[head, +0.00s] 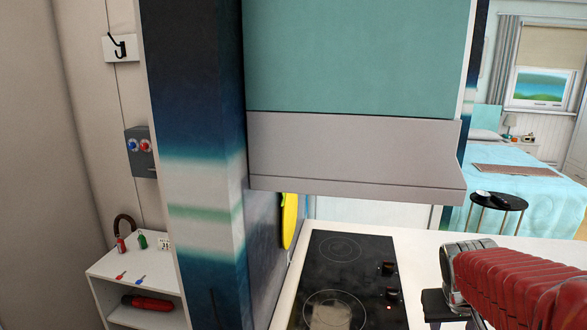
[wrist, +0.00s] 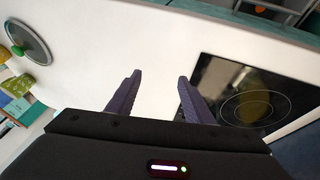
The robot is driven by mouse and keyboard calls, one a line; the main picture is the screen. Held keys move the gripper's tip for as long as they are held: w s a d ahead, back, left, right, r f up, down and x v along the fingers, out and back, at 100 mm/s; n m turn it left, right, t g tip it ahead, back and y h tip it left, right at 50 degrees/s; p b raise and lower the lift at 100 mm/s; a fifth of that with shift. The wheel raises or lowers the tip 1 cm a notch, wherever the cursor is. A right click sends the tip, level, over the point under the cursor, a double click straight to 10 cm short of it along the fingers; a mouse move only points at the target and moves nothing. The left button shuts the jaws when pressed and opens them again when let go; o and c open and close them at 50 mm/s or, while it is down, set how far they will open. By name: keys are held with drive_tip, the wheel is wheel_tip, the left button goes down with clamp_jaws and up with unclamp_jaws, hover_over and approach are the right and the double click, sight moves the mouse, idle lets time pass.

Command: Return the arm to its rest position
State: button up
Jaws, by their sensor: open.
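My gripper (wrist: 158,76) shows in the wrist view with its two dark purple fingers spread apart and nothing between them. Beyond the fingers is the bare white countertop. In the head view my red-sleeved arm reaches in from the lower right over the counter, beside the cooktop. The fingers cannot be made out clearly in that view.
The black cooktop (head: 345,275) lies left of my arm; it also shows right of the fingers in the wrist view (wrist: 245,95). A grey range hood (head: 355,155) overhangs it. A round grey lid-like object (wrist: 27,40) is at the wrist view's left. A black stool (head: 497,205) stands behind.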

drive_tip(key=s+a+r+n+t+y, duration=0.1)
drive_tip(key=s+a+r, duration=0.1)
drive_tip(key=s+a, duration=0.5)
drive_tip(key=s+a+r+n+t+y, duration=0.1)
drive_tip(key=s+a+r+y, duration=0.1)
drive_tip(key=s+a, duration=0.5)
drive_tip(key=a, duration=0.3)
drive_tip(key=shift+a+r, duration=0.25)
drive_tip(key=shift+r, duration=0.1)
drive_tip(key=shift+c, duration=0.5)
